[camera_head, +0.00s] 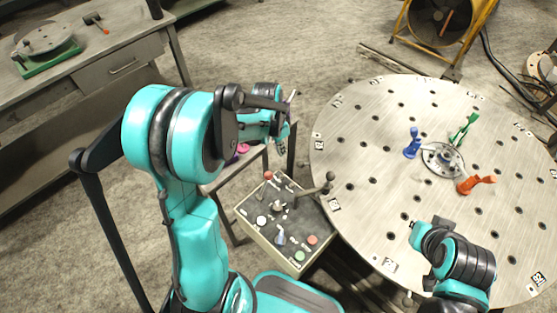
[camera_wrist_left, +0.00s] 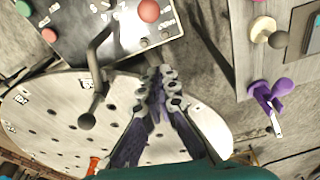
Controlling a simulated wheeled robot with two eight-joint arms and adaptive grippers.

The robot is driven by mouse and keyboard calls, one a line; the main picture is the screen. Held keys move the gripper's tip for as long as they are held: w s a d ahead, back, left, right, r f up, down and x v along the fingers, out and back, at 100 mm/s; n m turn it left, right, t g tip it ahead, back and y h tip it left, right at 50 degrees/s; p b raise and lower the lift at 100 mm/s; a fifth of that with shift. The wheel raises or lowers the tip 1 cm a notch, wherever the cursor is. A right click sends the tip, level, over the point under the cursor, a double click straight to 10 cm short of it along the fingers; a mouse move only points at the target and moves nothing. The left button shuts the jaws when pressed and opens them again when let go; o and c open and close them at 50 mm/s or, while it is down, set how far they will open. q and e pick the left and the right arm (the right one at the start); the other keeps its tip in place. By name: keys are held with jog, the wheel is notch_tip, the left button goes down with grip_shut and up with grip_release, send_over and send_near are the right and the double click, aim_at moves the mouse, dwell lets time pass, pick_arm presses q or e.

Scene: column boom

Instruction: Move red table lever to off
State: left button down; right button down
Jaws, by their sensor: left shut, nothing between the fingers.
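The round metal table (camera_head: 345,150) is at the right of the head view. On it stand a red-orange lever (camera_head: 475,184), a blue lever (camera_head: 412,144) and a green lever (camera_head: 465,129) around a central hub. Part of the red-orange lever (camera_wrist_left: 94,164) shows at the bottom of the left wrist view. My left gripper (camera_head: 283,147) is shut and empty, left of the round table and well apart from the red lever. Its fingers are together in the left wrist view (camera_wrist_left: 160,78). My right arm shows at the table's near edge; its gripper is not visible.
A control box (camera_head: 262,237) with buttons and a dark lever (camera_head: 318,187) stands between my left arm and the table. A side bench carries a purple lever (camera_wrist_left: 265,96). A workbench (camera_head: 95,60) is at the far left; a yellow-framed fan (camera_head: 440,22) is behind the table.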

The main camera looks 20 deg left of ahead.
pick_arm(q)
jog(key=shift+s+d, duration=0.1)
notch_tip(320, 180, down, 9)
jog(key=s+a+b, duration=0.1)
jog(key=s+b, duration=0.1)
jog(key=b, duration=0.3)
jog(key=shift+s, duration=0.15)
jog(key=shift+s, duration=0.1)
dwell(0.5)
